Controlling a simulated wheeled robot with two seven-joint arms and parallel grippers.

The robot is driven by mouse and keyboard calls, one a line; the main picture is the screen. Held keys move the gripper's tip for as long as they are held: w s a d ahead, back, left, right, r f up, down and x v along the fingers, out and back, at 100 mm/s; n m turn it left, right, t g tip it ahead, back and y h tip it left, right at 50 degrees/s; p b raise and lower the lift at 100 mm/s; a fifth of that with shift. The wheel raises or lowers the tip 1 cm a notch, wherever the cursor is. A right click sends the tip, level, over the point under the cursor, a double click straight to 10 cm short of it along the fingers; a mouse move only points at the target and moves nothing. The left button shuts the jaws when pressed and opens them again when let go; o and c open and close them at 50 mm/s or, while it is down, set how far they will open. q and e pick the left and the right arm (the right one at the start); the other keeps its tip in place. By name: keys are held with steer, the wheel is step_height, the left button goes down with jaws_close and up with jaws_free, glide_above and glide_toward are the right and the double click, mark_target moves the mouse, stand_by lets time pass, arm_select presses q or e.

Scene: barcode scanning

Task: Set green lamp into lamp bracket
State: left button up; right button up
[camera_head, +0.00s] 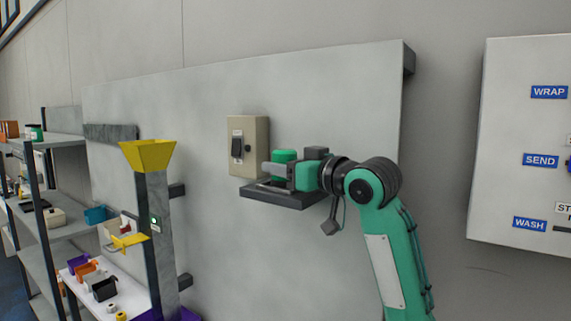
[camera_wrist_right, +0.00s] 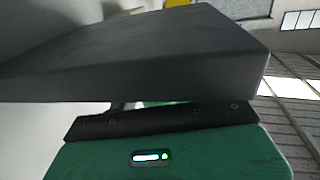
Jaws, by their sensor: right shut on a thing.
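The green lamp (camera_head: 284,155) is a short green cylinder at the dark lamp bracket (camera_head: 284,198), a flat shelf on the grey wall panel. My right gripper (camera_head: 278,170) reaches in from the right just above the shelf. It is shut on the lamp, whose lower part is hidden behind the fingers. I cannot tell whether the lamp touches the bracket. In the right wrist view a dark slab (camera_wrist_right: 150,55), apparently the bracket, fills the upper middle and hides the fingertips. My left gripper is not in view.
A beige switch box (camera_head: 248,146) is on the panel just above and left of the bracket. A yellow funnel (camera_head: 148,153) on a grey post stands further left. Shelves (camera_head: 60,228) with bins are at far left. A white labelled board (camera_head: 515,190) hangs at right.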

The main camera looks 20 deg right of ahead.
steer(key=o, duration=0.6)
steer(key=shift+a+f, duration=0.1)
steer(key=shift+c, duration=0.2)
steer(key=o, duration=0.4)
steer(key=shift+o, duration=0.2)
steer(key=shift+s, duration=0.15)
steer(key=b+v, duration=0.7)
steer(key=v, duration=0.4)
steer(key=shift+s+d, duration=0.3)
